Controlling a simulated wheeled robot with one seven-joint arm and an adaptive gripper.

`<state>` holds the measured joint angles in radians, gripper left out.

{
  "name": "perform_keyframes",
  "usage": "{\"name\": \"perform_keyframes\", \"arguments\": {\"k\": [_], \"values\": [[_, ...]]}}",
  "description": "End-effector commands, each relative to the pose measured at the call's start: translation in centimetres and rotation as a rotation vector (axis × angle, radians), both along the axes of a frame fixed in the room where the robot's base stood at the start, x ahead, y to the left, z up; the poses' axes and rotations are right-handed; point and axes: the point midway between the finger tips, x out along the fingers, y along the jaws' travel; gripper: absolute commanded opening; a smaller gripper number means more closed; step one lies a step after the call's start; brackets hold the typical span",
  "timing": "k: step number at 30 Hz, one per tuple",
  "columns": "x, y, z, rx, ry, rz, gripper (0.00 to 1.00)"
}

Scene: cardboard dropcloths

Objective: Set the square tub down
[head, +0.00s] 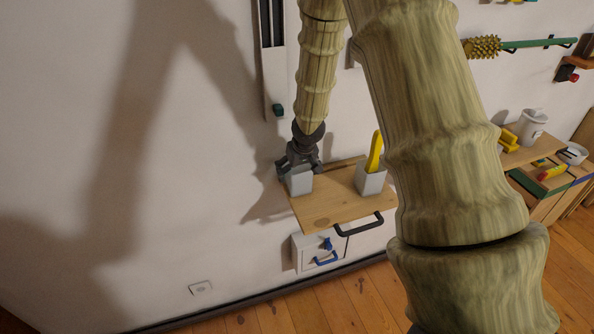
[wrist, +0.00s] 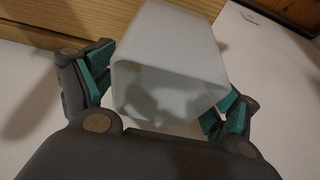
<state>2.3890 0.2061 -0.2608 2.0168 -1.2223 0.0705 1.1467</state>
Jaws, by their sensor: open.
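The square tub (head: 299,181) is pale grey and stands at the left end of a small wooden shelf (head: 335,207) on the wall. In the wrist view the tub (wrist: 178,45) shows its open mouth toward the camera, between my fingers. My gripper (head: 299,168) is at the top of the tub. In the wrist view my gripper's (wrist: 165,100) teal-padded fingers are spread on either side of the tub, with a gap visible at least on the left. The tub's underside is hidden.
Another grey tub (head: 370,180) holding a yellow-handled thing (head: 375,151) stands to the right on the shelf. A black handle (head: 359,226) is at the shelf's front edge. A white box (head: 312,252) with a blue handle is below. The shelf's middle is clear.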

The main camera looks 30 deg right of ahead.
Motion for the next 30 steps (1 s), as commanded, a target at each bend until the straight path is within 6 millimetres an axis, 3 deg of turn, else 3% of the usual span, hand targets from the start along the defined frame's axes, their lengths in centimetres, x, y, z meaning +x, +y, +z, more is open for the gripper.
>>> {"name": "perform_keyframes", "arguments": {"k": [30], "values": [[-3.9,0.9,10.5,0.001,-0.002,-0.001,0.88]]}}
